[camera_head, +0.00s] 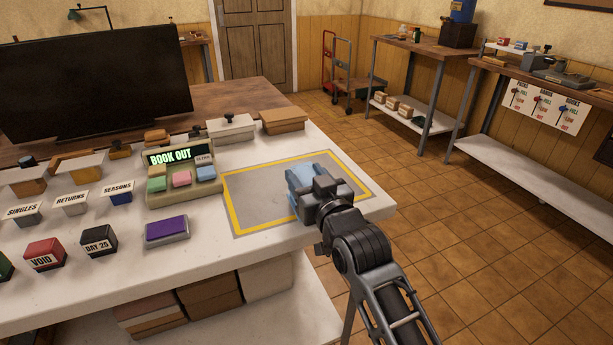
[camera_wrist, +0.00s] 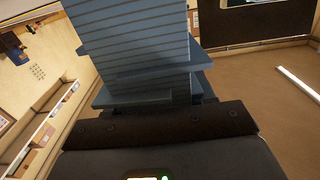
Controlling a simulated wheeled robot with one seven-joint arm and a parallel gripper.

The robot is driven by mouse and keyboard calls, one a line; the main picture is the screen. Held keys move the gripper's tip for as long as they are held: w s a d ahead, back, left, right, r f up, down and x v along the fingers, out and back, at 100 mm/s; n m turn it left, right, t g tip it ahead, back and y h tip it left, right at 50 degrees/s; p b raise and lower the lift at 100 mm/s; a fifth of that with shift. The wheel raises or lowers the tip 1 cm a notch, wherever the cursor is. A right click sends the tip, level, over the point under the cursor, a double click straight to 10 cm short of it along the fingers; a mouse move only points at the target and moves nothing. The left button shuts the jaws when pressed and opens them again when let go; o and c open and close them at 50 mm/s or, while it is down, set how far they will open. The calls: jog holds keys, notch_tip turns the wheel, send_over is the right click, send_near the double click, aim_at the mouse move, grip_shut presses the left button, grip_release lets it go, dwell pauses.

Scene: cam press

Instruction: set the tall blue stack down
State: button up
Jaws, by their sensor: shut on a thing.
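The tall blue stack (camera_head: 301,178) is in my gripper (camera_head: 321,190), over the grey mat with a yellow border (camera_head: 257,207) at the counter's right end. My gripper is shut on it. In the head view my gripper and wrist cover part of the stack. In the wrist view the stack (camera_wrist: 128,42) rises large in front of the gripper, with thin dark lines across its face and blue flat parts jutting out near its base. I cannot tell whether its underside touches the mat.
A "BOOK OUT" device (camera_head: 183,172) stands just left of the mat. A purple pad (camera_head: 166,231) lies in front of it. A white-topped box (camera_head: 231,128) and a tan box (camera_head: 283,121) stand behind the mat. The counter's right edge is close. The mat's left part is clear.

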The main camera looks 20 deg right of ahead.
jog(key=o, duration=1.2)
jog(key=shift+f, duration=0.1)
jog(key=shift+o, duration=0.2)
jog(key=s+b, duration=0.1)
jog(key=s, duration=1.1)
jog(key=s+f+g, duration=0.1)
jog(key=s+f, duration=0.3)
jog(key=s, duration=0.6)
jog(key=s+f+g, duration=0.1)
jog(key=s+f, duration=0.3)
jog(key=s, duration=0.6)
jog(key=s+r, duration=0.2)
jog(key=s, duration=0.7)
jog(key=s+r+g, duration=0.1)
jog(key=s, duration=0.8)
jog(key=shift+r, duration=0.4)
